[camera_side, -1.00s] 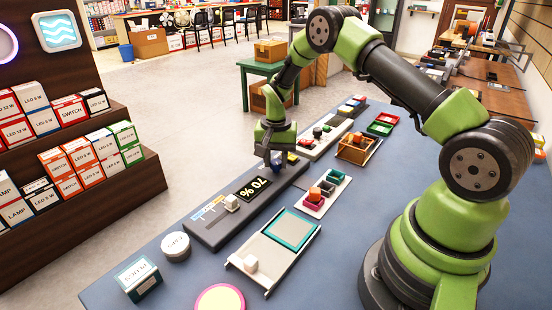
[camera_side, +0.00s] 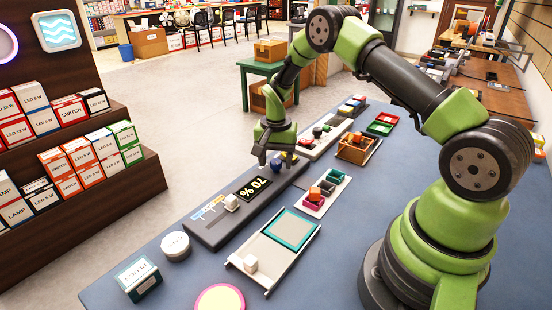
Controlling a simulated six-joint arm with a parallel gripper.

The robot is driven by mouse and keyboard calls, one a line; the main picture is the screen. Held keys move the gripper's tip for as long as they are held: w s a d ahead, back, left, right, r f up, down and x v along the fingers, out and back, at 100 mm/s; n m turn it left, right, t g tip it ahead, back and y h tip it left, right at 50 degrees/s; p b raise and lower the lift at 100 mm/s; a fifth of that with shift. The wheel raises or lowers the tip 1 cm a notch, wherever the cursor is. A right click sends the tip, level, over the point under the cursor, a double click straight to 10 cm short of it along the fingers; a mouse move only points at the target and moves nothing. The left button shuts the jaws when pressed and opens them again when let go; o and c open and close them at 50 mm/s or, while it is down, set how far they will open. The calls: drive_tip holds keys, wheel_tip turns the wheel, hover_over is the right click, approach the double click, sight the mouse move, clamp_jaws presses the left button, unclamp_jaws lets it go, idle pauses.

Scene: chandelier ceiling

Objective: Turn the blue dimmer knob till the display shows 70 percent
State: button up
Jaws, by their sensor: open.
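The dark dimmer panel (camera_side: 206,234) lies on the blue table. Its black display (camera_side: 253,188) reads 70 % and appears upside down or slanted from this side. The blue knob (camera_side: 276,163) sits at the panel's far end, partly hidden by my gripper. My gripper (camera_side: 275,160) is open, pointing down just above and at the knob. I cannot tell whether the fingers touch it. A white slider block (camera_side: 231,202) stands on the panel beside a coloured scale.
A white tray with a teal-framed square (camera_side: 292,229) and a white cube (camera_side: 250,263) lies in front. Small bins (camera_side: 314,201) with blocks are to the right. A round tin (camera_side: 176,246) and a labelled box (camera_side: 139,277) stand near the left edge.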

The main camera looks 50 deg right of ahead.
wheel_tip(320, 180, up, 10)
idle(0.5)
wheel_tip(320, 180, up, 8)
drive_tip(key=r+n+t, duration=0.1)
drive_tip(key=n+t, duration=0.1)
hover_over(276, 162)
drive_tip(key=s+a, duration=0.2)
drive_tip(key=a, duration=0.2)
drive_tip(key=s+a+r+n+t, duration=0.2)
drive_tip(key=s+a+r, duration=0.3)
drive_tip(key=s+r, duration=0.15)
drive_tip(key=s+a+r+n+t+y, duration=0.1)
drive_tip(key=s+a+n, duration=0.1)
drive_tip(key=s, duration=0.5)
drive_tip(key=s+a+r+n+t+y, duration=0.1)
drive_tip(key=s+a+n+t, duration=0.1)
drive_tip(key=s, duration=0.5)
drive_tip(key=shift+a+n, duration=0.3)
drive_tip(key=shift+a, duration=0.25)
